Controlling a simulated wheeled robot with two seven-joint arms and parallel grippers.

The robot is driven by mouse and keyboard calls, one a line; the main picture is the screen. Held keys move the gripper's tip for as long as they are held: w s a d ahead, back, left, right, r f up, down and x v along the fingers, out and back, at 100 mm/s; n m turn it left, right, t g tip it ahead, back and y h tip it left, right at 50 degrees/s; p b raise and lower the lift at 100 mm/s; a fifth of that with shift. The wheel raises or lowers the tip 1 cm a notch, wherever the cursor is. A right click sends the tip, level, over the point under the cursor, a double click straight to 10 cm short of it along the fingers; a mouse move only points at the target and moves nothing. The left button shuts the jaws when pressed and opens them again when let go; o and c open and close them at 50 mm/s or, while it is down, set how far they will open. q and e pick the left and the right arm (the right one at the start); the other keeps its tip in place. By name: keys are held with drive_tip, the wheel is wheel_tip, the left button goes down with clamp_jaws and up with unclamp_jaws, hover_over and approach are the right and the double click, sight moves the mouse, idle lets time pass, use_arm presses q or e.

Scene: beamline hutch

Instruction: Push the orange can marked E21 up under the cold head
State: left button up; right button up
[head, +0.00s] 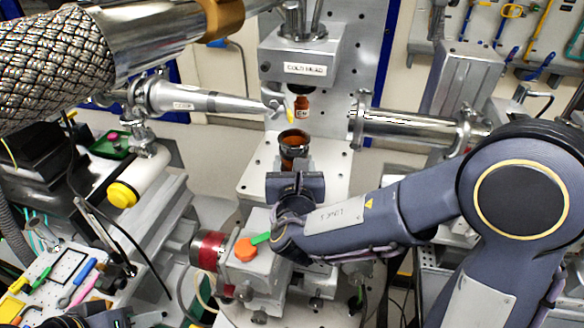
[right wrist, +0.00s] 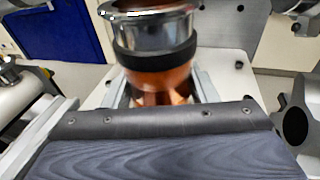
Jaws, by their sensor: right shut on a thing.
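The orange can (head: 294,152) stands upright below the cold head (head: 303,68), with a clear gap between them. It has a silver rim, a black band and a coppery lower body, and shows large in the right wrist view (right wrist: 158,75). I see no E21 mark on it. My right gripper (right wrist: 162,98) is shut on the can's lower body, with one finger on each side. In the head view its fingers are mostly hidden behind its own dark body. A dark part of my left gripper (head: 95,318) shows at the bottom left edge; its fingers cannot be made out.
A small brown labelled piece (head: 302,106) hangs under the cold head, above the can. A tapered metal nozzle (head: 205,100) points in from the left, and a metal tube (head: 410,127) from the right. An orange knob (head: 246,250) sits on the grey stage below.

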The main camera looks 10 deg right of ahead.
drive_tip(key=shift+w+d+p, duration=0.15)
drive_tip(key=shift+w+d, duration=0.2)
drive_tip(key=shift+w, duration=0.45)
drive_tip(key=shift+w+d+p, duration=0.15)
drive_tip(key=shift+w+d, duration=0.15)
drive_tip(key=shift+w, duration=0.5)
drive_tip(key=shift+w+d+p, duration=0.15)
drive_tip(key=shift+w+d, duration=0.2)
drive_tip(key=shift+w, duration=0.45)
drive_tip(key=shift+w+d+r, duration=0.15)
drive_tip(key=shift+w+d, duration=0.15)
drive_tip(key=shift+w, duration=0.4)
wheel_tip(320, 180, up, 6)
drive_tip(key=p, duration=0.4)
drive_tip(key=shift+f, duration=0.25)
drive_tip(key=shift+b, duration=0.55)
drive_tip(key=shift+s+r, duration=0.1)
drive_tip(key=shift+r, duration=0.2)
drive_tip(key=shift+b, duration=0.4)
drive_tip(key=shift+r+p, duration=0.4)
drive_tip(key=shift+r, duration=0.15)
idle(0.5)
